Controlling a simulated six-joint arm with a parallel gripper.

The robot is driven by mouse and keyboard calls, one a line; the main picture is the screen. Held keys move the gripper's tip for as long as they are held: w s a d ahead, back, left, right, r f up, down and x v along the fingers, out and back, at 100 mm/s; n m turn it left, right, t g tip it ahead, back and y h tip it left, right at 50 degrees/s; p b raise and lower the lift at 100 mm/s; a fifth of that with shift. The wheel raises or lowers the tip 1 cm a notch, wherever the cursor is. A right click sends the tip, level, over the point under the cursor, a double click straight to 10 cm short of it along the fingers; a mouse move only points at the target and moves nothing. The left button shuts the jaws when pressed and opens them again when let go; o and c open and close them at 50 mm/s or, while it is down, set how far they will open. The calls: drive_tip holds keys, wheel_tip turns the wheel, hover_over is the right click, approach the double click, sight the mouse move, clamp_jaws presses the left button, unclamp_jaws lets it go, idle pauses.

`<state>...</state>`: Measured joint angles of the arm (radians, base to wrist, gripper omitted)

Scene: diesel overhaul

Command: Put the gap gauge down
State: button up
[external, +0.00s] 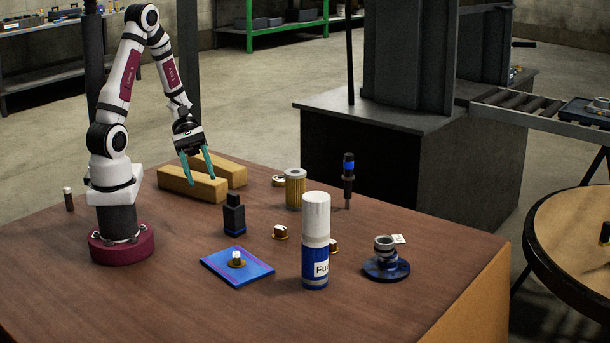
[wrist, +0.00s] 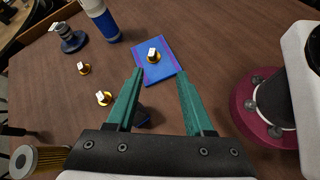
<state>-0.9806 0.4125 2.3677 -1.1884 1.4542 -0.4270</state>
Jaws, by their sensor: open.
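My gripper (external: 201,180) has two teal fingers spread apart with nothing between them. In the external view it hangs in front of the yellow blocks, pointing down. It also shows open and empty in the wrist view (wrist: 160,72). A black upright device with a blue band near its base (external: 234,214) stands on the table to the right of and below my gripper; it may be the gap gauge, but I cannot tell for sure. In the wrist view a dark piece (wrist: 144,118), probably this device, shows between the fingers, partly hidden by the gripper.
A blue mat (external: 222,270) holds a brass piece with a white top. Two similar pieces (external: 280,232) lie nearby. A spray can (external: 315,265), filter (external: 295,190), blue-banded tool (external: 348,180) and dark round part (external: 386,268) stand right. Yellow blocks (external: 180,184) lie behind. The front table is clear.

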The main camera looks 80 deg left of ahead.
drive_tip(key=s+r+m+g+y, duration=0.1)
drive_tip(key=s+r+m+y, duration=0.2)
drive_tip(key=m, duration=0.9)
drive_tip(key=s+d+r+m+g+y, duration=0.1)
drive_tip(key=s+r+m+y, duration=0.3)
drive_tip(key=m+y, duration=0.5)
drive_tip(key=s+m+g, duration=0.1)
drive_tip(key=m, duration=0.1)
drive_tip(key=shift+d+m+g, duration=0.25)
drive_tip(key=shift+m+g, duration=0.05)
drive_tip(key=shift+m, duration=0.1)
drive_tip(key=shift+s+r, duration=0.1)
